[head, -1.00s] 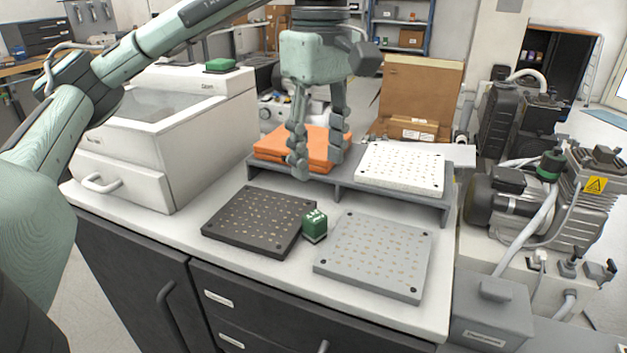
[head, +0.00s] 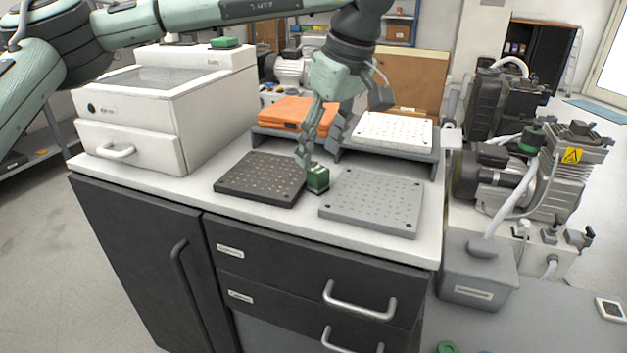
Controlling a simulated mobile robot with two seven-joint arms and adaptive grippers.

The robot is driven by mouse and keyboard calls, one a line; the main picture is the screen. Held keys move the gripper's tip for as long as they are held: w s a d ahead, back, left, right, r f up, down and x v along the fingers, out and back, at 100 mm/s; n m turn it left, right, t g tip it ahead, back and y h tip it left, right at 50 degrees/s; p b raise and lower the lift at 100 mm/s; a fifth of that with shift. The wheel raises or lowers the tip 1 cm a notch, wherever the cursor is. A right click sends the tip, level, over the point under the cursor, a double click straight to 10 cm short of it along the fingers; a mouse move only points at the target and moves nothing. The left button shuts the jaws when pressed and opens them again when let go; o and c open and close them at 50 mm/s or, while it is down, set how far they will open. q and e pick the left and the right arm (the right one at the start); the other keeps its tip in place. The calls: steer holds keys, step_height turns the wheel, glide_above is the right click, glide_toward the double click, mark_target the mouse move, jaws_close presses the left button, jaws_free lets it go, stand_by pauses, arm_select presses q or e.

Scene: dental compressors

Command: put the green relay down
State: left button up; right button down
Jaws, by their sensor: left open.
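The green relay (head: 317,179) stands upright on the white countertop (head: 290,222), in the gap between the dark perforated plate (head: 262,180) and the grey perforated plate (head: 371,203). My left gripper (head: 317,157) is open, pointing down from above, with its fingertips just above and behind the relay. One finger overlaps the relay's upper left edge in the picture; I cannot tell whether it touches. My right gripper is not in view.
Behind stands a low grey rack with an orange case (head: 297,115) and a white perforated plate (head: 392,133). A white machine (head: 165,110) stands at the left, with another green block (head: 225,43) on top. A compressor (head: 545,175) is at the right.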

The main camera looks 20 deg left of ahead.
mark_target(319, 169)
arm_select(q)
step_height(319, 169, down, 4)
steer(key=shift+w+f, duration=0.1)
steer(key=shift+f, duration=0.15)
jaws_close()
stand_by(0.3)
